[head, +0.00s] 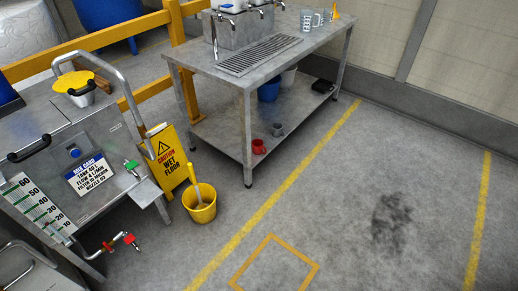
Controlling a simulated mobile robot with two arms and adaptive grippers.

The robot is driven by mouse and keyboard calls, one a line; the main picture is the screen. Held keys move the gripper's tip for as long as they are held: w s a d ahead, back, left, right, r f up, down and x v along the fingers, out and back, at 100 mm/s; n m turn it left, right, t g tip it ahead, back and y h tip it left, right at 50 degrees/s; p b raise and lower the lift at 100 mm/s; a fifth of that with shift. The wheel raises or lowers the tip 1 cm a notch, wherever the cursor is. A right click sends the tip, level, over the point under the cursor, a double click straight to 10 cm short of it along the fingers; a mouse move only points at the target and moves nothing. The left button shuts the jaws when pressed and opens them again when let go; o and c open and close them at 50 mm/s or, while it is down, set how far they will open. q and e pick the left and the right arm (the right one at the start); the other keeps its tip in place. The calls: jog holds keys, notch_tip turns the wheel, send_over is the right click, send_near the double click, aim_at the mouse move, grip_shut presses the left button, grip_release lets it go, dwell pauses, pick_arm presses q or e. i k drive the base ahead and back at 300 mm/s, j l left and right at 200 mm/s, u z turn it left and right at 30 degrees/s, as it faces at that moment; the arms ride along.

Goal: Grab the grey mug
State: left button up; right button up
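A small grey mug (277,129) stands on the lower shelf (225,130) of the steel table, near its front edge. A red mug (259,147) is beside it, to the left and nearer the table's front leg. The grey mug is small in view, and I cannot make out its handle clearly. Neither of my grippers shows in the head view.
The steel table (290,47) carries taps, a drain grate and clear jugs (306,21). A blue bucket (269,89) stands on its lower shelf. A wet floor sign (167,160) and yellow bucket (200,207) stand left of the table. Floor (350,180) to the right is open.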

aim_at(277, 127)
jog(key=u, duration=0.35)
jog(key=i+l+u, duration=0.3)
jog(key=u, duration=0.15)
jog(key=i+l+u, duration=0.25)
jog(key=l+u, duration=0.25)
jog(key=j, duration=0.1)
